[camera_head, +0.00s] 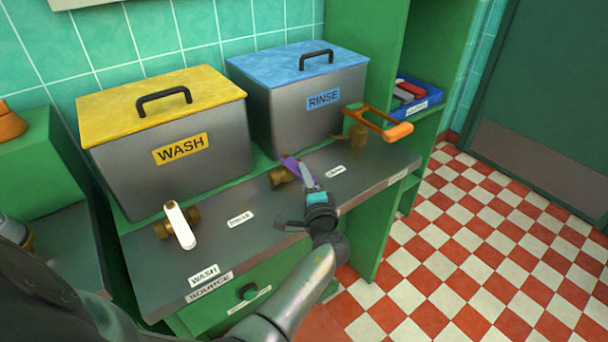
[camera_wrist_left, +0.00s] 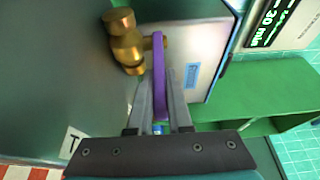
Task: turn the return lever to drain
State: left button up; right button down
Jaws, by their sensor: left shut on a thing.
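A purple lever (camera_head: 289,165) sits on a brass valve (camera_head: 281,176) at the middle of the grey counter, in front of the two tanks. My left gripper (camera_head: 302,174) is shut on the purple lever. In the left wrist view the purple lever (camera_wrist_left: 159,70) stands between the fingers of the left gripper (camera_wrist_left: 160,90), with the brass valve (camera_wrist_left: 124,45) beside it. The fingers hide part of the lever in the head view. Small labels lie near the valve, too small to read surely. My right gripper is not in view.
A white lever (camera_head: 180,226) stands on a brass valve at the left. The yellow-lidded WASH tank (camera_head: 170,155) and blue-lidded RINSE tank (camera_head: 310,110) stand behind. A blue bin (camera_head: 420,104) sits on the shelf.

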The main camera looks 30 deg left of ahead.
pick_arm(q)
grip_shut()
dwell(0.8)
